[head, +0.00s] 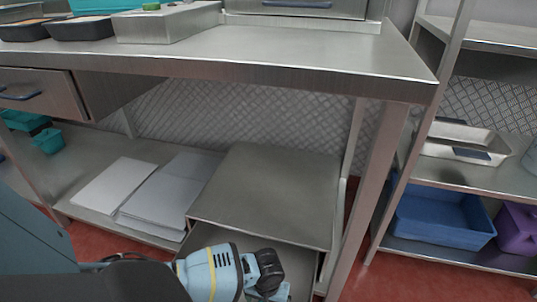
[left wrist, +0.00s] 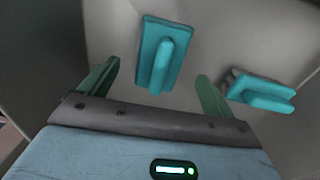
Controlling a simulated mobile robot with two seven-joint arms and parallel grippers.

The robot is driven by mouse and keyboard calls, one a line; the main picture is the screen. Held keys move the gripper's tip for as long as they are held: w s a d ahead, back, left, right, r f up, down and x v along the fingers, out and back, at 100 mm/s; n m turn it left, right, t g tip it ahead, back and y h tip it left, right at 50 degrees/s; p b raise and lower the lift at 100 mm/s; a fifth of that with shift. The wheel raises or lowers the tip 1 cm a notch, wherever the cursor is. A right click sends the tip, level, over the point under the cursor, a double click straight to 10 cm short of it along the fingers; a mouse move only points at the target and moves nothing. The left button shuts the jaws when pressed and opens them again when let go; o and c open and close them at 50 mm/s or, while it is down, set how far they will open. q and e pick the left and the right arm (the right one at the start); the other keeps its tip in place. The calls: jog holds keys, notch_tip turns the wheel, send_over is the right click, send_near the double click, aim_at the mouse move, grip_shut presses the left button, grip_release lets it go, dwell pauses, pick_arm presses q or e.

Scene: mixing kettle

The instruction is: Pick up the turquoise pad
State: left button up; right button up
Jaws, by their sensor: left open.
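Two turquoise pads, each with a raised grip bar, lie in a grey metal drawer, seen in the left wrist view. One turquoise pad (left wrist: 152,62) lies ahead of my left gripper (left wrist: 158,72), lined up between its two open green fingers. The second turquoise pad (left wrist: 262,90) lies to the right, outside the right-hand finger. My left gripper is open and empty; contact with the pads cannot be told. In the head view my left arm reaches into the open drawer (head: 296,258) under the table. The pads and fingertips are hidden there. My right gripper is not in view.
The steel table (head: 290,62) overhangs the drawer's cabinet (head: 270,190). White boards (head: 165,195) lie on the low shelf left of it. A table leg (head: 365,190) stands close on the right. A rack with a blue bin (head: 440,218) stands farther right.

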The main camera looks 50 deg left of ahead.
pick_arm(q)
notch_tip(320, 180, down, 4)
jog(key=shift+w+a+r+b, duration=0.1)
jog(key=shift+b, duration=1)
jog(key=shift+c, duration=0.7)
jog(key=c, duration=1)
jog(key=shift+r, duration=0.1)
notch_tip(320, 180, up, 10)
jog(key=p, duration=0.6)
